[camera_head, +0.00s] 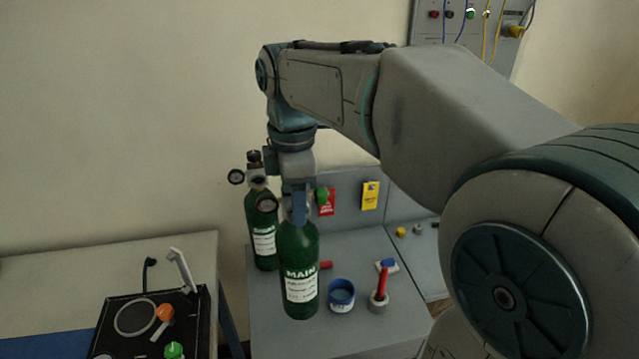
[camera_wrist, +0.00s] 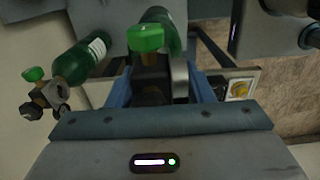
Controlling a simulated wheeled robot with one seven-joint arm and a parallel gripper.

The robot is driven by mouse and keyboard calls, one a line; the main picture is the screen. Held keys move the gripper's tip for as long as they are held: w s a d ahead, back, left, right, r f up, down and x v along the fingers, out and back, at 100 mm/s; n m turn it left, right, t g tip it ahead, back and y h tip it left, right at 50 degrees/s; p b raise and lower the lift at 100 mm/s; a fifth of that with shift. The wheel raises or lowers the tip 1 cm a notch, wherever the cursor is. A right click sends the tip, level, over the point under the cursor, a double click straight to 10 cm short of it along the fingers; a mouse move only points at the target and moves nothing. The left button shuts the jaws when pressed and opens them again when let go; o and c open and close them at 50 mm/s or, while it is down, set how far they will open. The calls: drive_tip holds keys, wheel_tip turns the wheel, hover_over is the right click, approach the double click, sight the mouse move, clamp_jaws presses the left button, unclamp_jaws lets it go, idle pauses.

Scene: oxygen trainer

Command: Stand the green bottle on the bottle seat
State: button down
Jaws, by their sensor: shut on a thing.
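A green bottle with a white MAIN label (camera_head: 301,285) hangs or stands upright below my gripper (camera_head: 298,212) in the head view. My gripper is shut on its top. I cannot tell whether its base touches the grey bench. In the wrist view, its green valve knob (camera_wrist: 146,38) shows between my fingers (camera_wrist: 160,85). A second green bottle (camera_head: 262,238) stands behind it to the left, with a regulator and gauges; it also shows in the wrist view (camera_wrist: 78,64). A round grey-rimmed disc (camera_head: 135,318) on a black panel at the left may be the bottle seat.
The grey bench (camera_head: 265,335) also holds a blue-and-white cup (camera_head: 341,297) and a red stick in a round holder (camera_head: 380,292). On the black panel are an orange knob (camera_head: 165,312), a green knob (camera_head: 174,350) and a white lever (camera_head: 183,268). A gap separates the two tables.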

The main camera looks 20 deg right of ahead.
sight(262, 212)
drive_tip(key=a+f, duration=0.1)
drive_tip(key=a, duration=0.1)
drive_tip(key=a+f, duration=0.1)
drive_tip(key=w+a+f, duration=0.1)
drive_tip(key=a, duration=0.1)
drive_tip(key=shift+a+p, duration=0.3)
drive_tip(key=shift+p, duration=0.05)
drive_tip(key=shift+f, duration=2.2)
drive_tip(key=c, duration=0.7)
unclamp_jaws()
drive_tip(key=shift+s, duration=0.15)
wheel_tip(262, 212, up, 12)
drive_tip(key=shift+r, duration=0.1)
drive_tip(key=s+d+f+m+t, duration=0.1)
drive_tip(key=s+d+f+m, duration=0.3)
drive_tip(key=m, duration=0.2)
drive_tip(key=s+d+f+m+t, duration=0.1)
drive_tip(key=s+d+f+m, duration=0.3)
drive_tip(key=f+m, duration=0.1)
drive_tip(key=s+d+f+m+t, duration=0.1)
drive_tip(key=s+d+f+m, duration=0.3)
drive_tip(key=f+m, duration=0.1)
drive_tip(key=shift+s+f+m, duration=0.15)
drive_tip(key=shift+s+m, duration=0.2)
drive_tip(key=shift+m, duration=0.45)
